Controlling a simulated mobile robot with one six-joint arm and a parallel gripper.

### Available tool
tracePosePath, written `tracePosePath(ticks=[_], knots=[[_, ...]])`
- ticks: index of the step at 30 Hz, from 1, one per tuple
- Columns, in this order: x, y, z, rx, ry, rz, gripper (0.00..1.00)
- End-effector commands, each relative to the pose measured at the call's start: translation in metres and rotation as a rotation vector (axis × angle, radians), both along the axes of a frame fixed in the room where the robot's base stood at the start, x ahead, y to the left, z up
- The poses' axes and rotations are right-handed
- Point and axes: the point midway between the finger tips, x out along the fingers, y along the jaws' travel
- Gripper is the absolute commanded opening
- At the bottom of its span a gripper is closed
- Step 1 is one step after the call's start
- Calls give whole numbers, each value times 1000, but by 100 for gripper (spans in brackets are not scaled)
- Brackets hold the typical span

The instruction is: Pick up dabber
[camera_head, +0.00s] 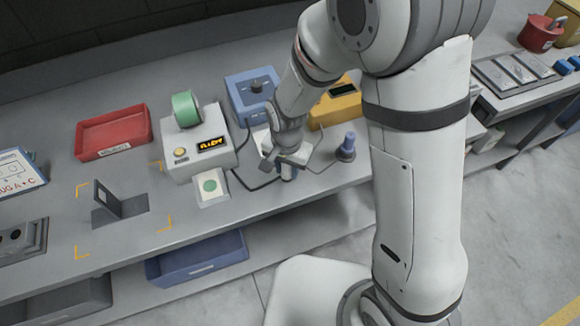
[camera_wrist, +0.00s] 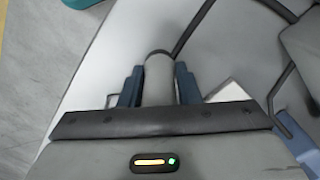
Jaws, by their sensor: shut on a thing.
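My gripper (camera_head: 287,161) is low over the front part of the workbench, left of a small blue-purple upright piece. In the wrist view my gripper (camera_wrist: 159,84) has its two blue fingers on either side of a grey, round-ended cylinder, which I take to be the dabber (camera_wrist: 159,72). In the head view a short bluish-grey part of the dabber (camera_head: 288,174) shows just below the fingers. The rest of it is hidden by the gripper. I cannot tell whether it touches the bench.
Left of my gripper stand a white device with a green roll (camera_head: 199,150) and a small pad with a green dot (camera_head: 211,189). The blue-purple piece (camera_head: 347,146) stands at right. A blue box (camera_head: 250,93) and yellow box (camera_head: 337,104) are behind. Black cables lie nearby.

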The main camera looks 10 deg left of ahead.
Motion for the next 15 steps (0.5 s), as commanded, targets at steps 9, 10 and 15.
tracePosePath(ticks=[9,10,15], knots=[[1,1,34,5,-6,1,7],[1,1,41,5,-6,1,7],[1,1,73,4,-5,1,7]])
